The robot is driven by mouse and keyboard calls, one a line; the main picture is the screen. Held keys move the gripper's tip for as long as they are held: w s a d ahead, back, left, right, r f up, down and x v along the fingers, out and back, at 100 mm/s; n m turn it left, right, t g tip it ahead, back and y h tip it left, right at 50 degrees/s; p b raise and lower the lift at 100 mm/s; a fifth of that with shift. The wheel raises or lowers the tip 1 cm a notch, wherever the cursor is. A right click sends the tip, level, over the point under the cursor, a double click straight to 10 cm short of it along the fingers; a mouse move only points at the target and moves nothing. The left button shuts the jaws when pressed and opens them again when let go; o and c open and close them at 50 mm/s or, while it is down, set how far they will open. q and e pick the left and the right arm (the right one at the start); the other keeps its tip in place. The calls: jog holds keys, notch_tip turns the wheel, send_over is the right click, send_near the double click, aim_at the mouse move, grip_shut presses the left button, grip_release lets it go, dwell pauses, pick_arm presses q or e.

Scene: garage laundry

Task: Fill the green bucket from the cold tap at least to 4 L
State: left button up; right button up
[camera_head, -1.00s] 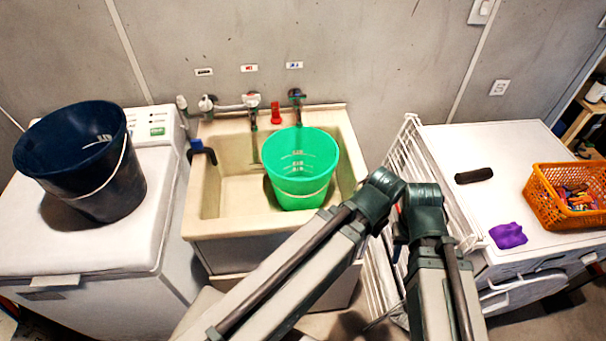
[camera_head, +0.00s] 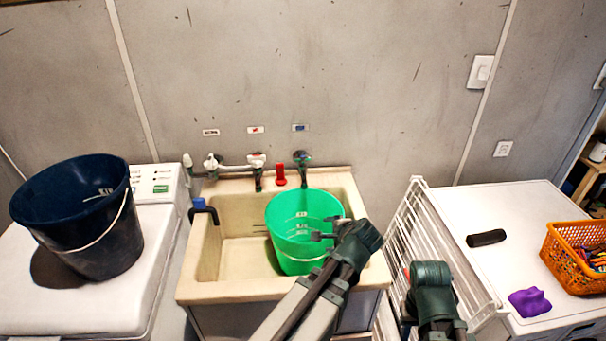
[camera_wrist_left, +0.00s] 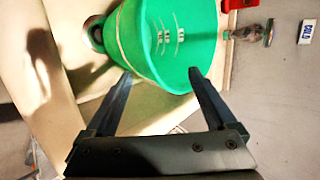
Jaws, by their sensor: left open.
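The green bucket (camera_head: 285,240) stands upright in the sink (camera_head: 208,262), toward its right side. I see litre marks on its inside wall and no clear water level. The cold tap (camera_head: 302,158), under a blue label, is on the wall behind the bucket, its spout near the back rim. No stream shows. My left gripper (camera_head: 325,228) is open at the bucket's right side. In the left wrist view its fingers (camera_wrist_left: 160,73) are apart, with the green bucket (camera_wrist_left: 150,40) just beyond the tips; contact is unclear. My right arm shows at lower right, its gripper out of sight.
A dark blue bucket (camera_head: 100,245) stands on the white washer (camera_head: 120,300) at left. Another tap (camera_head: 257,162) and a red object (camera_head: 280,175) are behind the sink. A white rack (camera_head: 445,240) stands right of the sink, beside a white machine (camera_head: 500,215) holding an orange basket (camera_head: 570,265).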

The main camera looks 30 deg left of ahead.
pick_arm(q)
jog(key=shift+o, duration=0.4)
jog(key=w+a+r+m+t+y+b, duration=0.1)
jog(key=w+a+m+t+y+b, duration=0.1)
jog(key=w+a+m, duration=0.4)
jog(key=shift+w+a+r+m+t+y+b, duration=0.3)
jog(key=shift+w+a+r+t+y+b, duration=0.15)
jog(key=shift+a+t+b, duration=0.6)
jog(key=m+t+b, duration=0.4)
jog(key=m+t, duration=0.1)
jog(key=m, duration=0.7)
send_near(303, 162)
jog(key=x, duration=1.2)
jog(key=shift+w+a, duration=0.1)
jog(key=shift+w, duration=0.2)
pick_arm(e)
notch_tip(303, 162, down, 10)
jog(key=shift+w+a, duration=0.15)
jog(key=shift+w, duration=0.05)
jog(key=shift+r, duration=0.1)
